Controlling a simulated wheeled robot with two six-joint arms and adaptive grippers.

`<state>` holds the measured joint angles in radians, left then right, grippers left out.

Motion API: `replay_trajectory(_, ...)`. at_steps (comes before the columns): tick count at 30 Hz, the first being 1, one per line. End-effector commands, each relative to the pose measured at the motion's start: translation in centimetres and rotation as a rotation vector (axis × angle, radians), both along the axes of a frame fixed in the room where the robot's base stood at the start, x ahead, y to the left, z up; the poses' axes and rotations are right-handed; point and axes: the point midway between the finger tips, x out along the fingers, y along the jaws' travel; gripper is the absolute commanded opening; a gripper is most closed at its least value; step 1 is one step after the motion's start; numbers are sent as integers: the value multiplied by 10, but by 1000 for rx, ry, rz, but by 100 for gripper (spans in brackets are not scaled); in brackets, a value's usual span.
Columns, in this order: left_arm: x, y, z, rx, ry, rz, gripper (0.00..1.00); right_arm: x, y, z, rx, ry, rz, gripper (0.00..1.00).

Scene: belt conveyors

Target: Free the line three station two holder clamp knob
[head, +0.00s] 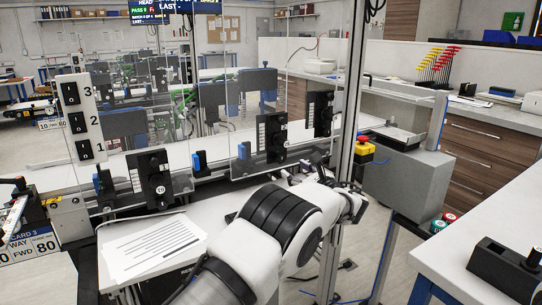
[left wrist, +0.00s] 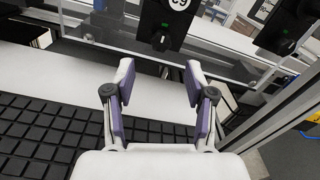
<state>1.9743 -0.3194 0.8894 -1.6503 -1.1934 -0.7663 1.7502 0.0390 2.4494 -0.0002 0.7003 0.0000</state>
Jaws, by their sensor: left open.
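Three black panels with dark knobs hang along the clear guard of the near line: a near one (head: 153,178), a middle one (head: 271,138) and a far one (head: 323,113). I cannot read which is station two. My left arm reaches towards the middle panel, and its gripper (head: 301,172) is small and partly hidden by the arm. In the left wrist view the gripper (left wrist: 159,76) is open and empty. A black panel with a round white label (left wrist: 178,4) and a knob (left wrist: 163,41) with a green mark lies just beyond its fingertips. The fingers are apart from the knob.
A switch box numbered 3, 2, 1 (head: 80,118) stands at the left. Paper sheets (head: 153,247) lie near my arm. A metal post (head: 349,90) and a yellow-red stop button (head: 364,146) stand at the right. A white bench (head: 480,230) fills the right side.

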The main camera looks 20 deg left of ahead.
Motion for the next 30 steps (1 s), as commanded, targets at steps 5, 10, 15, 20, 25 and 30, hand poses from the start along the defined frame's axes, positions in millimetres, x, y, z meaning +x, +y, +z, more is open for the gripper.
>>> replay_trajectory(5, 10, 12, 0, -3, 0, -1, 55, 0, 0, 3, 0, 1, -2, 0)
replay_trajectory(10, 31, 41, -1, -4, 1, 1, 55, -1, 0, 8, 0, 1, -2, 0)
replay_trajectory(15, 45, 57, -1, -3, 0, -1, 55, 0, 0, 10, 0, 1, -1, 0)
replay_trajectory(20, 48, 62, -1, -1, 2, -1, 55, 0, 0, 10, 0, 1, -1, 0)
replay_trajectory(25, 48, 62, -1, -1, 2, -1, 52, 0, 0, 10, 0, 1, -1, 0)
replay_trajectory(30, 48, 61, -1, -2, 1, -1, 0, 0, 0, 10, 0, 1, -1, 0)
